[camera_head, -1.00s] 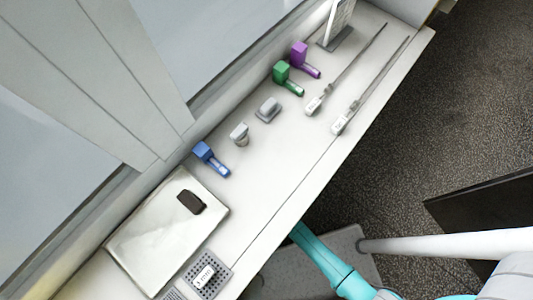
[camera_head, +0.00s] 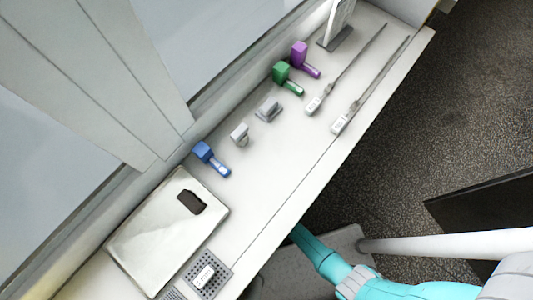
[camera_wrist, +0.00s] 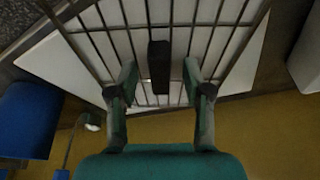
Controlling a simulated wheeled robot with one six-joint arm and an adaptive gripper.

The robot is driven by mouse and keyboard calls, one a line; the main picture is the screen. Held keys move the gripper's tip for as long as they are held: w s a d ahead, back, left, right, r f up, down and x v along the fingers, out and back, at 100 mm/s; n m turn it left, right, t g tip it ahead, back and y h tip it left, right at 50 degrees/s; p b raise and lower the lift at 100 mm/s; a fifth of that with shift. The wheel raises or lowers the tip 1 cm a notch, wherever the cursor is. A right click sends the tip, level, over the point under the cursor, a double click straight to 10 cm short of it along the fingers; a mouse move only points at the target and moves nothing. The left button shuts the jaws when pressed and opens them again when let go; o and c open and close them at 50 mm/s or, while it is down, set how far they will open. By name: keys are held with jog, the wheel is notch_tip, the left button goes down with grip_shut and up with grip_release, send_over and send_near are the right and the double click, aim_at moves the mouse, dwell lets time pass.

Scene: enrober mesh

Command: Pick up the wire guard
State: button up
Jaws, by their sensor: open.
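The wire guard (camera_wrist: 222,40) shows in the wrist view as a grid of thin metal bars across the upper part. A dark block-like grip (camera_wrist: 159,67) stands out at its middle. My gripper (camera_wrist: 160,72) is open, with one finger on each side of the dark grip and a visible gap on both sides. I cannot tell how far the fingertips are from it in depth. I cannot make out the guard or my gripper in the head view.
In the wrist view, a pale panel (camera_wrist: 60,65) lies behind the bars and a blue object (camera_wrist: 28,120) is at left. In the head view, the white bench (camera_head: 270,165) holds a metal plate (camera_head: 150,240), blue (camera_head: 204,152), green (camera_head: 282,73) and purple (camera_head: 299,54) items.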

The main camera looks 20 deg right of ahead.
grip_shut()
jog(key=shift+r, duration=0.15)
dwell(0.4)
